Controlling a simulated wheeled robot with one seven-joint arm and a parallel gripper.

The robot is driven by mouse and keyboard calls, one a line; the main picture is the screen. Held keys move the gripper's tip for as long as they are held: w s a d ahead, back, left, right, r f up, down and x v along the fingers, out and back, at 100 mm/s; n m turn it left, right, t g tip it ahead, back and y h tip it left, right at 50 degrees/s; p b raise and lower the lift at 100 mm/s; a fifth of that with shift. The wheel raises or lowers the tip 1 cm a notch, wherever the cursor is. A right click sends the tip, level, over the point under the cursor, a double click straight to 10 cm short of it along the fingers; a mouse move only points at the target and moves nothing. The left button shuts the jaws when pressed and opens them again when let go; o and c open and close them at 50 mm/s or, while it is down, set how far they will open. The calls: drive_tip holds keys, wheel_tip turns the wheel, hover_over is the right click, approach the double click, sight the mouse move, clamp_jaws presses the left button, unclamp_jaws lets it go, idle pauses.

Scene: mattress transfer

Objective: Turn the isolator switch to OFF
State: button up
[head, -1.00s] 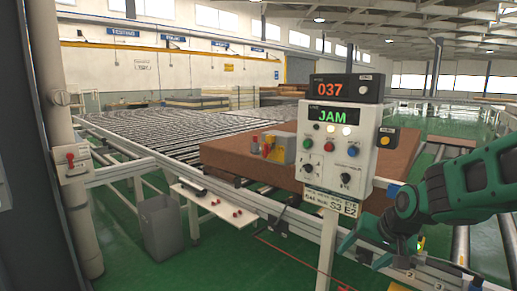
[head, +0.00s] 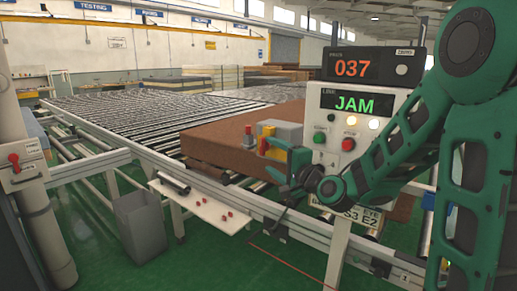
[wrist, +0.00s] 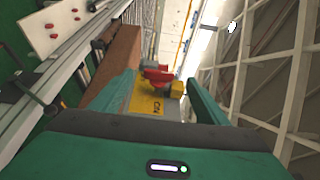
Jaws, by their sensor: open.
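The isolator switch (head: 264,142) is a red handle on a yellow plate, on a grey box beside the control panel. In the wrist view the red handle (wrist: 157,74) shows between my open fingers, beyond their tips, with the yellow plate (wrist: 145,103) below it. The plate's lettering seems to read ON, seen turned. My gripper (head: 284,163) is open and empty, just right of and in front of the switch in the head view; it also shows in the wrist view (wrist: 158,88). I cannot tell whether it touches the handle.
The control panel (head: 356,122) shows JAM under a 037 display and stands close by my arm. A brown mattress (head: 215,140) lies on the rollers behind. A grey bin (head: 140,225) stands below the conveyor.

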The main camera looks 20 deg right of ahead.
sight(263, 148)
drive_tip(key=x, duration=0.3)
drive_tip(key=d+x, duration=0.1)
drive_tip(key=x, duration=0.5)
drive_tip(key=shift+w+d, duration=0.25)
drive_tip(key=shift+w, duration=0.1)
